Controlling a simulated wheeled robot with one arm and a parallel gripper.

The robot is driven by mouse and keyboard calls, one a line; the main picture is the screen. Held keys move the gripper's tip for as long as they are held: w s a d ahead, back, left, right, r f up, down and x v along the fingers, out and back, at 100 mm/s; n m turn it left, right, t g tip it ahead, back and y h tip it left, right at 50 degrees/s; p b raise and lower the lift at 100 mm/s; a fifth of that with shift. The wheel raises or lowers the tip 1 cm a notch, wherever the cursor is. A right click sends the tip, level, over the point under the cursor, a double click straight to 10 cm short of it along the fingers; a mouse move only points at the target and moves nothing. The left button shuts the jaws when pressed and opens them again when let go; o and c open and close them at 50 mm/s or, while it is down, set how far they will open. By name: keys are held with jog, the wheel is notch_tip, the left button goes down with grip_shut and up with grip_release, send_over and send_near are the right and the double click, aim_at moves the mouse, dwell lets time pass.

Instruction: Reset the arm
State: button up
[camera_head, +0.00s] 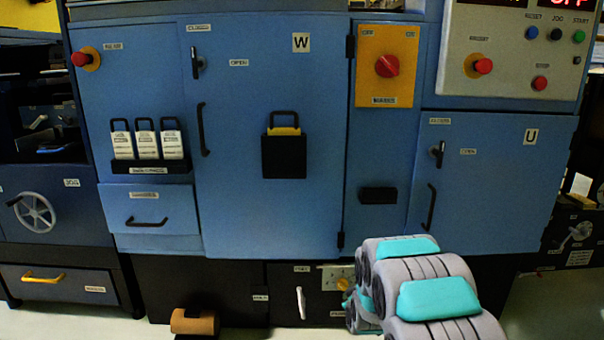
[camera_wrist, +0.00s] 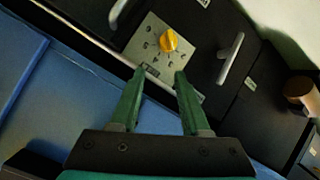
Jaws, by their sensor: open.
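My gripper (camera_wrist: 158,82) shows in the wrist view with its two green fingers apart and nothing between them. Beyond the fingertips is a metal plate (camera_wrist: 150,58) with a yellow knob (camera_wrist: 168,41). I cannot tell how far the fingertips are from the plate. In the head view my grey and teal arm (camera_head: 428,290) is folded at the lower right, and its gripper is hidden there.
A blue machine cabinet (camera_head: 240,215) fills the front, with a red rotary switch (camera_head: 387,66) and a control panel (camera_head: 513,45) above. A low dark panel has a white handle (camera_head: 301,302). A brown roll (camera_head: 194,321) lies at floor level. Pale floor shows at the lower left.

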jog(key=s+r+m+g+p, duration=0.1)
jog(key=s+r+g, duration=0.3)
jog(key=s, duration=1.4)
jog(key=s+r+m+g+p, duration=0.2)
jog(key=s+r+g, duration=0.3)
jog(key=s+r, duration=0.5)
jog(key=s+r+m+g+p, duration=0.2)
jog(key=s+r+g, duration=0.3)
jog(key=s, duration=2.2)
notch_tip(320, 180, up, 3)
jog(key=shift+s+a+r+m, duration=0.1)
jog(key=shift+s+a+m, duration=0.25)
jog(key=shift+m, duration=0.15)
